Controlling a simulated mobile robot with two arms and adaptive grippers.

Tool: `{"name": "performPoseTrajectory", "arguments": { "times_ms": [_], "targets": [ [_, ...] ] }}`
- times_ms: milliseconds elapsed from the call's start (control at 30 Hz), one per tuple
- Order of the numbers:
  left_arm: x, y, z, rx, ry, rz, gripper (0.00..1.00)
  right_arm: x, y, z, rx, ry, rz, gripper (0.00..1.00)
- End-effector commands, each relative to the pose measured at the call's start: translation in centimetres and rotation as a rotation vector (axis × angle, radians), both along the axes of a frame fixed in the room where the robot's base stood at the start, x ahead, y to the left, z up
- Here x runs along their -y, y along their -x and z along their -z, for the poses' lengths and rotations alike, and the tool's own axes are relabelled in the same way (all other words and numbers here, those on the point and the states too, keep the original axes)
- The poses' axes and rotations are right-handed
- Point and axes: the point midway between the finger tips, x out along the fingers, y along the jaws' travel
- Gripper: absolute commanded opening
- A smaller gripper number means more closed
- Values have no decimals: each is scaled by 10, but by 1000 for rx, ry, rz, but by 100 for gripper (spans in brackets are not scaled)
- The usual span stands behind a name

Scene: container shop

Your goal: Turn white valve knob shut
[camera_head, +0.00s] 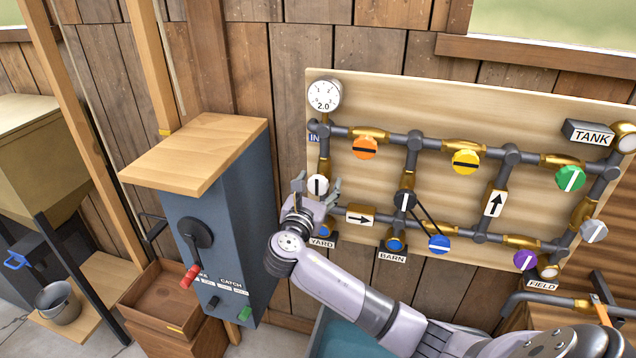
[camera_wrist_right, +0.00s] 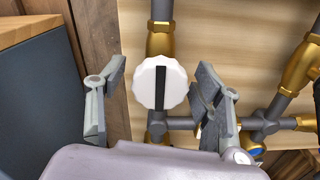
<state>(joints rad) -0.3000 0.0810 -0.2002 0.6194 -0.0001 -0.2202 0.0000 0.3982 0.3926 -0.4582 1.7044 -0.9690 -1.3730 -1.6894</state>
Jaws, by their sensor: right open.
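The white valve knob (camera_head: 317,186) is on the left vertical pipe of the pipe board, below the gauge. It carries a dark bar that stands about vertical, along the pipe. In the right wrist view the white knob (camera_wrist_right: 159,83) lies between my open fingers, with a visible gap on each side. My right gripper (camera_head: 318,188) is open at the knob; its fingers stand left and right of it. It also shows in the right wrist view (camera_wrist_right: 156,95). I cannot tell how far the fingers reach along the knob's depth. My left gripper is in neither view.
The board (camera_head: 450,100) bears several other knobs, including orange (camera_head: 365,149), yellow (camera_head: 465,162) and black (camera_head: 404,200). A pressure gauge (camera_head: 323,95) sits above. A blue-grey cabinet (camera_head: 225,225) with a wooden top stands close left of my right gripper.

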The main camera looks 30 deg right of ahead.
Motion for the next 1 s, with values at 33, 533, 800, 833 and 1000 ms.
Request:
{"name": "performPoseTrajectory", "arguments": {
  "times_ms": [33,533,800,833,1000],
  "targets": [
    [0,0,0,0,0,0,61,0,0,0,0,0,0,61],
    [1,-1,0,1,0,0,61,0,0,0,0,0,0,34],
    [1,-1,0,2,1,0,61,0,0,0,0,0,0,16],
    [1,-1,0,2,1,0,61,0,0,0,0,0,0,14],
    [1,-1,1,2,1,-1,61,0,0,0,3,-3,0,12]
  ]
}}
